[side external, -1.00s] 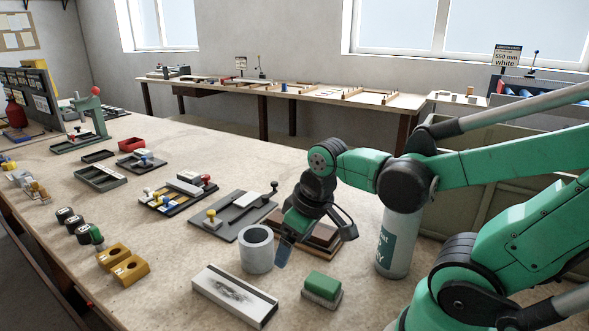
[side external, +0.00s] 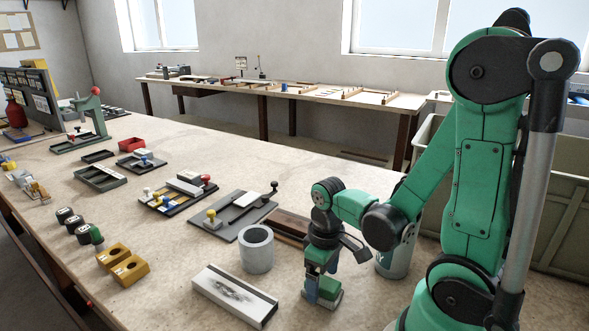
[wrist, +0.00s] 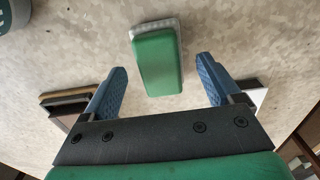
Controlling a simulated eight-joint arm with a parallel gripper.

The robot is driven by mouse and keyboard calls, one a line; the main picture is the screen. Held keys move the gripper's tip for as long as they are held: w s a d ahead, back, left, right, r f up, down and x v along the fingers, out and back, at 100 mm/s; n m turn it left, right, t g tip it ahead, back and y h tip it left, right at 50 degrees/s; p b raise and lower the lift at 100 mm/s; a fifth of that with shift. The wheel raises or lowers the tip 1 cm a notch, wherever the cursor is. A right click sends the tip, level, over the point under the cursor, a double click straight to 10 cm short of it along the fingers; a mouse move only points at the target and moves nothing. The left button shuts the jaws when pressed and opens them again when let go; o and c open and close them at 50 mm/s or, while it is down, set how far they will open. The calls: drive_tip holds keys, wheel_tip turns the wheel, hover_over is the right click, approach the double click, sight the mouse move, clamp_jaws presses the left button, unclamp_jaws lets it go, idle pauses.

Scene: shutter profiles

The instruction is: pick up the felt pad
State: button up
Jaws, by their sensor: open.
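The felt pad is a block with a green top and a pale grey underside. It lies on the bench in the side external view (side external: 330,288), partly hidden by my gripper (side external: 316,278). In the wrist view the felt pad (wrist: 158,62) shows whole, lengthwise between the two blue fingers of my gripper (wrist: 162,68). The fingers are open, with a gap on each side of the pad, and hold nothing. My gripper points down over the pad; its exact height above the bench is hard to tell.
A white block with a dark smear (side external: 233,296) lies to the left of the pad. A grey hollow cylinder (side external: 257,252) stands behind that block. A brown wooden piece (side external: 287,224) lies behind my gripper. A light canister (side external: 396,262) stands to the right, partly hidden by my arm.

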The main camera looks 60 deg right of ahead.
sight(323, 281)
drive_tip(key=shift+f, duration=0.25)
clamp_jaws()
drive_tip(key=shift+r, duration=0.15)
idle(0.4)
wheel_tip(323, 281, up, 20)
idle(0.7)
